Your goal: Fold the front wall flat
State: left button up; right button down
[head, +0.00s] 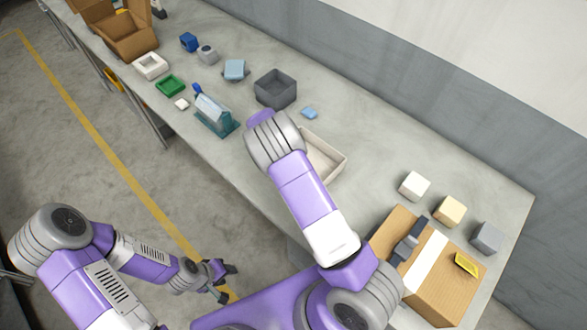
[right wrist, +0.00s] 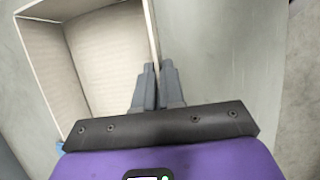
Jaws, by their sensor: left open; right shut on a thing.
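An open beige box (head: 324,158) stands on the table, partly hidden behind my right arm in the head view. In the right wrist view the box (right wrist: 100,55) shows its bare inside and upright walls. One wall (right wrist: 151,28) is seen edge-on and runs to my right gripper (right wrist: 156,68), which is shut with this wall's edge between its fingertips. The head view hides the right fingers. My left gripper (head: 224,281) is open and empty, low in front of the table and away from the box.
A grey bin (head: 276,89) and a small blue block (head: 310,113) stand behind the box. A teal holder (head: 216,120) is to its left. At right are a large cardboard box (head: 448,285) and three small cubes (head: 450,211). The table (head: 385,165) is bare between them.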

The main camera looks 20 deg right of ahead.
jog(key=shift+s+a+f+t+h+b, duration=0.1)
jog(key=shift+s+a+t+h+b, duration=0.1)
jog(key=shift+a+h, duration=0.25)
jog(key=shift+s+a+f+t+h+b, duration=0.15)
jog(key=shift+a+t+h, duration=0.1)
jog(key=shift+h, duration=0.3)
jog(key=shift+s+a+f+m+t+h+b, duration=0.15)
jog(key=shift+a+m+t+h+b, duration=0.25)
jog(key=shift+h, duration=0.35)
jog(key=shift+a+f+m+t+h+b, duration=0.1)
jog(key=shift+a+m+h+b, duration=0.1)
jog(key=shift+h+b, duration=0.4)
jog(key=c, duration=1.3)
grip_release()
jog(key=shift+a, duration=0.1)
jog(key=v, duration=0.7)
jog(key=shift+a+r, duration=0.15)
jog(key=shift+a, duration=0.05)
